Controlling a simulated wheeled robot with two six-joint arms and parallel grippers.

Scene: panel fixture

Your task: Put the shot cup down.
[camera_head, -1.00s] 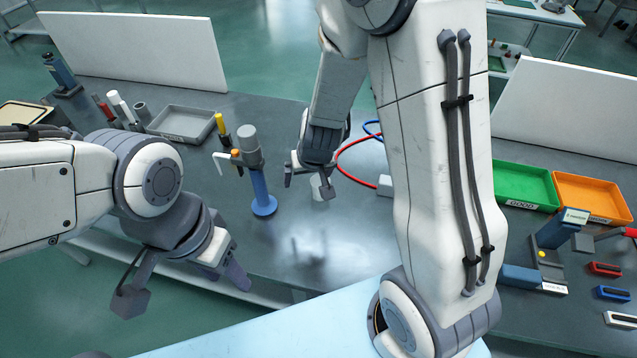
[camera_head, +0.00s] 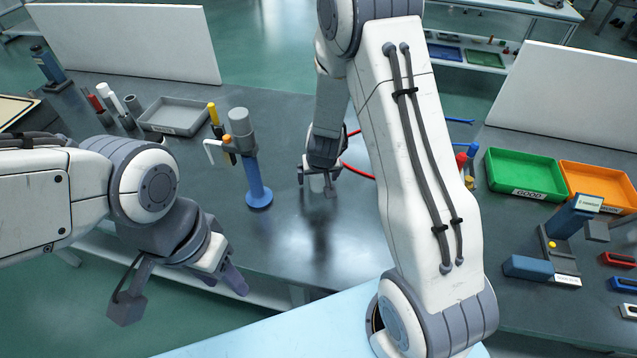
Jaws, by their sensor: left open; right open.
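My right gripper (camera_head: 317,187) hangs low over the middle of the grey table, fingers apart. A small pale grey shape, apparently the shot cup (camera_head: 316,184), shows between its fingers. It is too small to tell whether it touches them or stands on the table. My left gripper (camera_head: 180,297) is open and empty in front of the table's near edge, at the lower left.
A blue stand with a grey top (camera_head: 257,180) rises left of my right gripper. A grey tray (camera_head: 172,131) is behind it. Green (camera_head: 525,193) and orange (camera_head: 608,207) trays are on the right. The table's front middle is clear.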

